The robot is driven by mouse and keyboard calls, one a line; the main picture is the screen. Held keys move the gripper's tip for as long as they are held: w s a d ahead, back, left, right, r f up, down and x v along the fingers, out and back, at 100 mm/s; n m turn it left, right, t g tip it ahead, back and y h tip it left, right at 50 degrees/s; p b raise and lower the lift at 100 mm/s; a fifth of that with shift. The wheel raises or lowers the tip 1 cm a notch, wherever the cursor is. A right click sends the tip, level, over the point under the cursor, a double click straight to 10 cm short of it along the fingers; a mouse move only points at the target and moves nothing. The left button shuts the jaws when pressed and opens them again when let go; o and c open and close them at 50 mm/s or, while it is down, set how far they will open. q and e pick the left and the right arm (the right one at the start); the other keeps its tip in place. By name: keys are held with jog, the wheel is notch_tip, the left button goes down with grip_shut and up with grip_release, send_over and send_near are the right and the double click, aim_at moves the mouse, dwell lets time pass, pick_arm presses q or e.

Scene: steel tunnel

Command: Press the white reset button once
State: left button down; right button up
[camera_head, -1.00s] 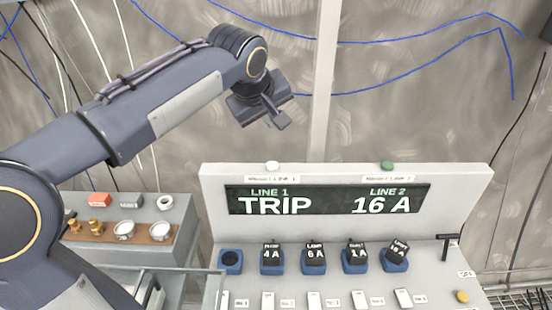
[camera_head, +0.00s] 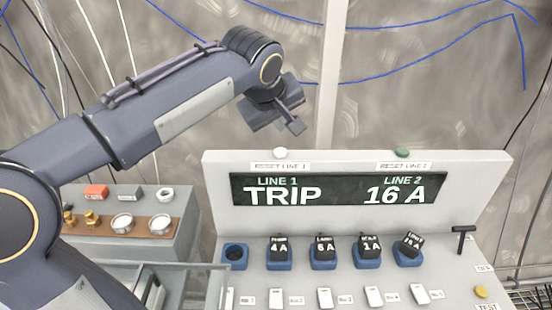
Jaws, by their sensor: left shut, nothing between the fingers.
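The white reset button (camera_head: 280,152) sits on the top edge of the console's upright panel (camera_head: 460,180), above a label reading RESET LINE 1. A green button (camera_head: 402,153) sits farther right above a second reset label. The display (camera_head: 325,190) reads LINE 1 TRIP and LINE 2 16 A. My left gripper (camera_head: 297,127) is shut and empty. Its fingertips show just above and slightly right of the white button in the picture, apart from it; the depth between them is hard to judge. My right gripper is not in view.
Blue sockets hold black blocks marked with amps (camera_head: 323,252); the leftmost socket (camera_head: 235,256) is empty. Small white switches (camera_head: 324,298) line the front. A black T-handle (camera_head: 463,238) and yellow button (camera_head: 480,291) are at right. A grey box with gauges (camera_head: 185,200) stands left.

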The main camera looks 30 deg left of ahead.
aim_at(280, 153)
pick_arm(q)
jog(key=f, duration=0.1)
jog(key=f+b, duration=0.1)
jog(key=f, duration=0.1)
jog(key=shift+w+a, duration=0.2)
jog(key=shift+a, duration=0.2)
jog(key=shift+s+d+f+b, duration=0.15)
jog(key=shift+s+d+b, duration=0.05)
jog(key=shift+d+b, duration=0.2)
jog(key=shift+s+d, duration=0.1)
jog(key=shift+d, duration=0.15)
jog(key=shift+a+f, duration=0.1)
jog(key=shift+a, duration=0.25)
jog(key=shift+d, duration=0.1)
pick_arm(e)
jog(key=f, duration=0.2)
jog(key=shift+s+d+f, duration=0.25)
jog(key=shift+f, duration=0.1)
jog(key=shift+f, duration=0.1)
pick_arm(q)
jog(key=shift+f+b, duration=0.3)
jog(key=shift+f, duration=0.1)
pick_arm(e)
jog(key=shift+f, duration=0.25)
